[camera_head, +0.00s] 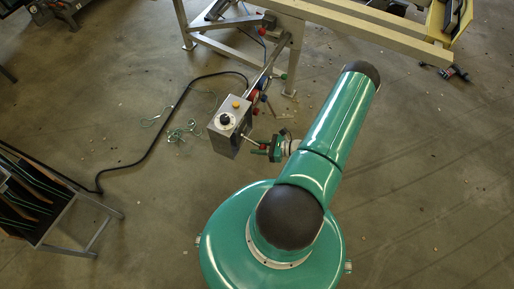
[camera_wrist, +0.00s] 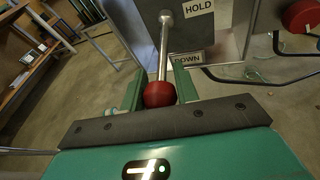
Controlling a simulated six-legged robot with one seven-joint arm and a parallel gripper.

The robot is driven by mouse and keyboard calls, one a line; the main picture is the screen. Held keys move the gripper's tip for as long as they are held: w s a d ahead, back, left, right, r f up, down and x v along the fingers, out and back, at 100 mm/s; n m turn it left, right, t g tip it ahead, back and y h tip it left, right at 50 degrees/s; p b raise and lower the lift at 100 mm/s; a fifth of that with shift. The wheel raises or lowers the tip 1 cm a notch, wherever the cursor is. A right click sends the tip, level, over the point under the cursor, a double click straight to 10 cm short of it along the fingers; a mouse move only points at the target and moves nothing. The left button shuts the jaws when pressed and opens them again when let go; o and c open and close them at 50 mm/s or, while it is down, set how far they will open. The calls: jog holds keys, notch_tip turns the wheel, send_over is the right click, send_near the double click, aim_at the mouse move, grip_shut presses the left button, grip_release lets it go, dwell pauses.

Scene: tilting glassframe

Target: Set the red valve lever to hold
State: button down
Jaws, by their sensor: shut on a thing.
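The red valve lever has a metal rod with a red ball knob (camera_wrist: 160,94), seen in the wrist view. Its rod (camera_wrist: 164,45) runs from a round pivot at the top down to the knob. A HOLD label (camera_wrist: 198,8) is on the grey panel right of the pivot, and a DOWN label (camera_wrist: 187,60) lies lower, just right of the rod and partly covered. My gripper (camera_wrist: 161,88) is shut on the red knob, one finger on each side. In the head view my gripper (camera_head: 268,149) is at the right side of the grey control box (camera_head: 230,140).
The box carries an orange button (camera_head: 236,105) and a black knob (camera_head: 225,119). A beam frame (camera_head: 340,20) stands behind. A black cable (camera_head: 150,150) and thin green cord (camera_head: 185,130) lie on the floor. A rack (camera_head: 40,200) stands left. Floor at right is mostly clear.

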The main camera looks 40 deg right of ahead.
jog(key=shift+s+d+r+g+h, duration=0.1)
jog(key=shift+r+g+h, duration=0.2)
jog(key=shift+r+g, duration=0.3)
jog(key=shift+s+r, duration=0.1)
jog(key=shift+r, duration=0.4)
jog(key=c, duration=1.1)
grip_release()
jog(key=shift+o, duration=0.2)
jog(key=v, duration=1.3)
jog(key=shift+s+d, duration=0.2)
jog(key=shift+s, duration=0.15)
jog(key=shift+r, duration=0.1)
